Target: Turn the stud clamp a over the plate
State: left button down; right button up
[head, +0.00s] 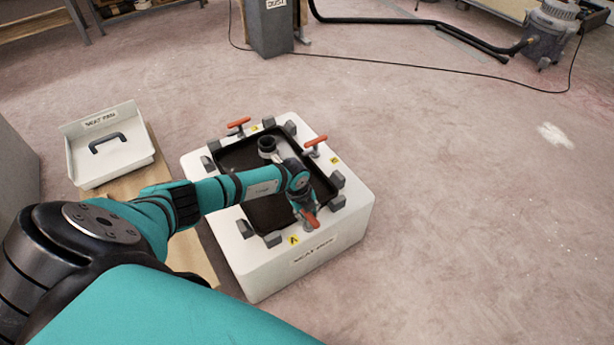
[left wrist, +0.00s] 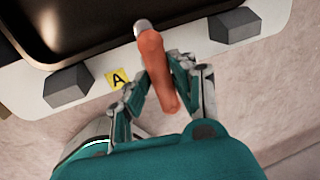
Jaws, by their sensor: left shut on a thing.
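Stud clamp a has an orange handle (left wrist: 158,72) with a grey metal end, beside the yellow label "A" (left wrist: 117,78) on the white box's rim. My left gripper (left wrist: 162,88) is shut on this handle, with a finger on each side of it. In the head view the handle (head: 309,219) shows at the box's front edge, under my left gripper (head: 307,208). The handle's outer end points away from the dark opening. The dark recessed plate area (head: 268,212) lies inside the rim, partly hidden by my left arm. My right gripper is not in view.
Two more orange clamps, one at the back (head: 238,123) and one at the right (head: 315,141), stand on the white box (head: 330,230). Grey blocks (head: 337,179) line the opening.

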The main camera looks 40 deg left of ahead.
pick_arm(q)
jog(key=shift+w+d+r, duration=0.1)
jog(key=shift+w, duration=0.1)
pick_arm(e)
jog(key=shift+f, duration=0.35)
pick_arm(q)
jog(key=c, duration=1.1)
grip_release()
jog(key=shift+s, duration=0.1)
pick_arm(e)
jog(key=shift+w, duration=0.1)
pick_arm(q)
jog(key=r, duration=0.4)
jog(key=s+r, duration=0.1)
jog(key=r, duration=0.2)
jog(key=s+a+r, duration=0.1)
jog(key=r, duration=0.3)
jog(key=shift+r, duration=0.35)
jog(key=shift+d, duration=0.1)
